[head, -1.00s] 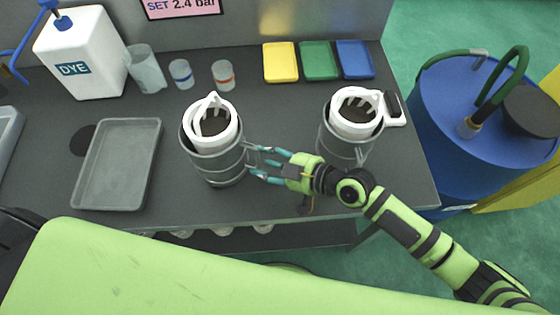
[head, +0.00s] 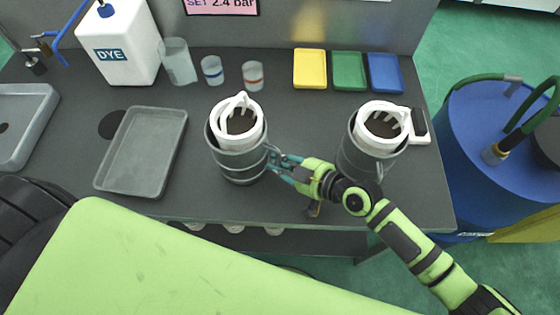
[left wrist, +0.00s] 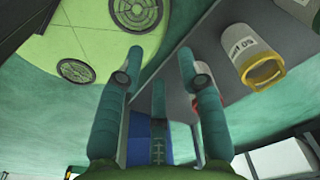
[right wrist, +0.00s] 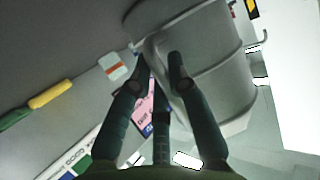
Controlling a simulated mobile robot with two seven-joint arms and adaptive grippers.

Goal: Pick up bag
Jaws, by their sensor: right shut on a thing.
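I cannot make out a bag in any view. Two grey metal cans stand on the dark bench in the head view, a left can (head: 240,169) and a right can (head: 357,162). Each holds a white ringed insert with a strap over dark contents. My right gripper (head: 275,160) is shut on the right side of the left can, which stands upright; the exact part gripped is unclear. In the right wrist view its fingers (right wrist: 157,68) are against the grey can (right wrist: 205,65). My left gripper (left wrist: 155,75) is open and empty in the left wrist view.
A grey tray (head: 178,138) lies left of the left can. A white dye bottle (head: 120,40) and small cups (head: 253,76) stand behind. Yellow, green and blue trays (head: 310,70) lie at the back. A blue drum (head: 480,140) stands right of the bench.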

